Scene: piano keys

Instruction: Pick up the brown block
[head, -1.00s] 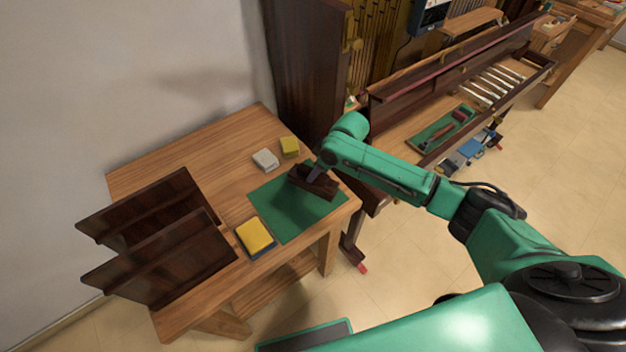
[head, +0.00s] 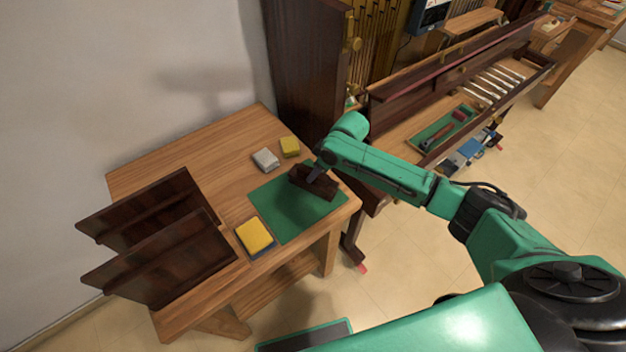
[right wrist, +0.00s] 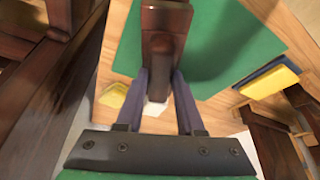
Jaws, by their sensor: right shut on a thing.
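The dark brown block (head: 318,187) is over the right part of the green mat (head: 283,229) on the small wooden table. My right gripper (head: 316,172) is shut on the block from above. In the right wrist view, the block (right wrist: 165,38) sits between the two fingers of the gripper (right wrist: 160,85), with the green mat (right wrist: 225,45) behind it. I cannot tell whether the block touches the mat. My left gripper is not in view.
A yellow-and-blue sponge (head: 254,236) lies at the mat's left edge. A grey block (head: 265,159) and a yellow block (head: 290,146) lie behind the mat. A dark wooden rack (head: 160,235) fills the table's left side. The opened piano (head: 450,70) stands to the right.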

